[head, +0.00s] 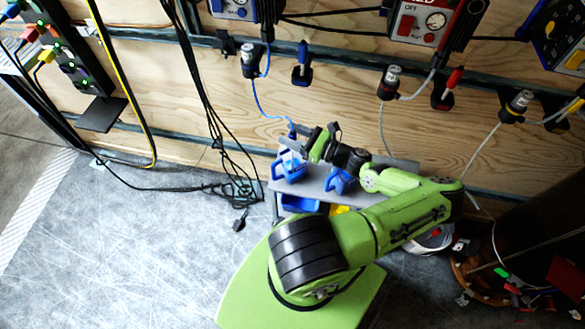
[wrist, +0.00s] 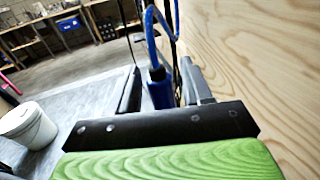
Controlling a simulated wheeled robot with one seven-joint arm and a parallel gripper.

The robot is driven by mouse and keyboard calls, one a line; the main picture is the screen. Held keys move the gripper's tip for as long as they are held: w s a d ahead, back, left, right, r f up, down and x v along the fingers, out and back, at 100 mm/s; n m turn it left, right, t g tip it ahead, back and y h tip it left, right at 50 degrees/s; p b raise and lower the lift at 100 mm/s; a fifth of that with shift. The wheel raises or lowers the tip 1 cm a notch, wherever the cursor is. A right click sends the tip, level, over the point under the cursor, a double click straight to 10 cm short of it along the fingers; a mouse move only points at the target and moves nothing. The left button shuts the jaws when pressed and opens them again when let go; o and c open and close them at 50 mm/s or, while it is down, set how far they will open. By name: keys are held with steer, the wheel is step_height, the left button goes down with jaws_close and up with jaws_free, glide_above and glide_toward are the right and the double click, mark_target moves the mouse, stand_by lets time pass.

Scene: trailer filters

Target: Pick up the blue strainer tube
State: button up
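The blue strainer tube (wrist: 160,90) hangs upright on a curved blue hose (wrist: 151,28) in the wrist view. It lies between the two black fingers of my gripper (wrist: 163,92), with narrow gaps seeming to show on both sides, so the fingers look open around it. In the head view, my gripper (head: 297,138) is above the left part of a grey shelf, in front of the plywood wall. A small blue part of the tube (head: 291,128) shows at the fingers there; the rest is hidden.
Blue containers (head: 289,166) stand on the grey shelf (head: 313,184) under my gripper. A blue-handled tool (head: 302,58) and a red-handled tool (head: 453,80) hang on the wall. Black cables (head: 222,160) hang left of the shelf. A white bucket (wrist: 27,125) stands on the open floor.

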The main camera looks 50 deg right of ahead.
jaws_close()
